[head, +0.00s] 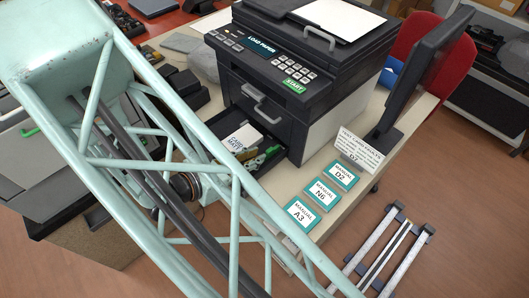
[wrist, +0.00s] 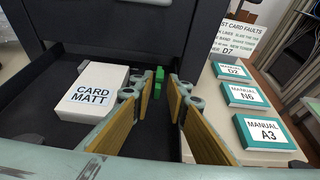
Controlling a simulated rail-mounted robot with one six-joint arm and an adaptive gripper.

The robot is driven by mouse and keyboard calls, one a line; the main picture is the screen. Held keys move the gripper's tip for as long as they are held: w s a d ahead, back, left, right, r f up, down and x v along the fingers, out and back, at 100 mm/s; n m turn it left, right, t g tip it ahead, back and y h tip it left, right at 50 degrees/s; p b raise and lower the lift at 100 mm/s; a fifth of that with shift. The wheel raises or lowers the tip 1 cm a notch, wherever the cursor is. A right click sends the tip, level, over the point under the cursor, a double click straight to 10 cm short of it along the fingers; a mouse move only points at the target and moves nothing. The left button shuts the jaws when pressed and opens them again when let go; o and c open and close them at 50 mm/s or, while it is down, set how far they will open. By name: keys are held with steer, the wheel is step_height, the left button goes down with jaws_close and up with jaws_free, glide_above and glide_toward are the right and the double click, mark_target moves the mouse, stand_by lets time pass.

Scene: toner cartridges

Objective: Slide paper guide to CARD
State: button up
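The open paper tray (head: 213,127) of the black printer (head: 300,80) holds a white stack labelled CARD MATT (head: 242,138). In the wrist view, the CARD MATT stack (wrist: 98,88) lies left of my gripper. A green paper guide (wrist: 159,76) stands in the tray, right of the stack, with a gap between them. My gripper (wrist: 160,95) is open, with its yellow-padded fingers on either side of the view to the guide. I cannot tell whether they touch it. In the head view my arm hides part of the tray, and any guide scale marks are not readable.
Manuals D2 (head: 341,175), N6 (head: 322,194) and A3 (head: 300,214) lie right of the tray. Behind them are a card-faults sign (head: 358,152) and a monitor (head: 425,75). The printer display (head: 262,43) reads LOAD PAPER. The printer front rises directly beyond the tray.

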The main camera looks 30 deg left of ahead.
mark_target(269, 150)
steer(key=shift+x, duration=2.5)
jaws_close()
steer(key=shift+w+a+b, duration=0.2)
steer(key=shift+w+a, duration=0.05)
steer(key=shift+a, duration=0.6)
steer(key=shift+w+a+b, duration=0.15)
steer(key=shift+w+a, duration=0.05)
steer(key=shift+a, duration=0.65)
jaws_free()
